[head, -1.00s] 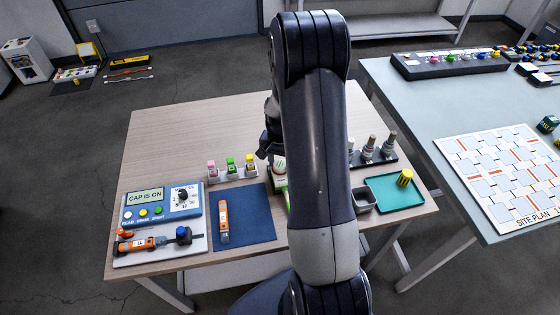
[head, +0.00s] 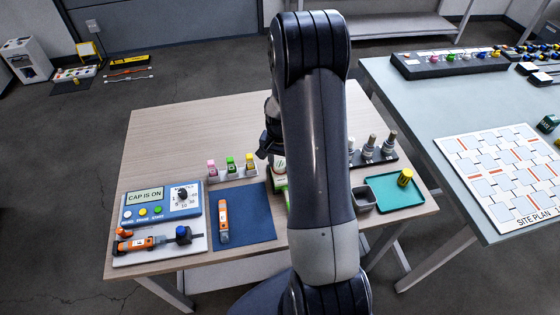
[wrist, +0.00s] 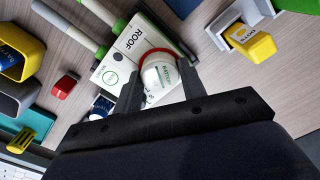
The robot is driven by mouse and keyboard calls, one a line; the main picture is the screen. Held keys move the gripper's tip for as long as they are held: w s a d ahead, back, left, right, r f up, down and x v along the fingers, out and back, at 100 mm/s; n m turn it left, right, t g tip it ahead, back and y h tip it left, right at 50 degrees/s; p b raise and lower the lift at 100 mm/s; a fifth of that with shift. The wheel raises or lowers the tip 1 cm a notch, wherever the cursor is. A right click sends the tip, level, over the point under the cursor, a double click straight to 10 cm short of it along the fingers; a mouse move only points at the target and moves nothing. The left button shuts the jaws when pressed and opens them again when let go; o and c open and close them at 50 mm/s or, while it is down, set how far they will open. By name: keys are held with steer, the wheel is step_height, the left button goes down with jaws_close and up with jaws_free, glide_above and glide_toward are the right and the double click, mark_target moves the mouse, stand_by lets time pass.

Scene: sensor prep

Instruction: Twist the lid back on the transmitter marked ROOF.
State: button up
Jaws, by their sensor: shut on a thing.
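The transmitter marked ROOF (wrist: 118,56) is a white block with green edges in the wrist view. A red ring (wrist: 148,52) sits at one end of it. My gripper (wrist: 160,76) is shut on the white round lid (wrist: 163,72), which has green lettering, with one finger on each side. The lid lies over the red ring; whether it is fully seated or threaded I cannot tell. In the head view only a strip of the transmitter (head: 281,184) shows beside my arm, which hides the rest.
A console (head: 160,206) at left reads CAP IS ON. An orange tool (head: 223,220) lies on a blue mat (head: 255,222). Small bottles stand in a rack (head: 232,176) behind it. Right of my arm are a grey bin (head: 364,201) and a teal tray (head: 388,196) holding a yellow cylinder (head: 405,177).

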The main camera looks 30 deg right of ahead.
steer(key=o, duration=1.1)
steer(key=shift+r+p, duration=0.4)
steer(key=shift+r, duration=0.3)
steer(key=shift+r+p, duration=1.85)
steer(key=shift+r, duration=1.1)
steer(key=shift+f, duration=0.2)
steer(key=shift+f+b, duration=2)
steer(key=shift+f, duration=1)
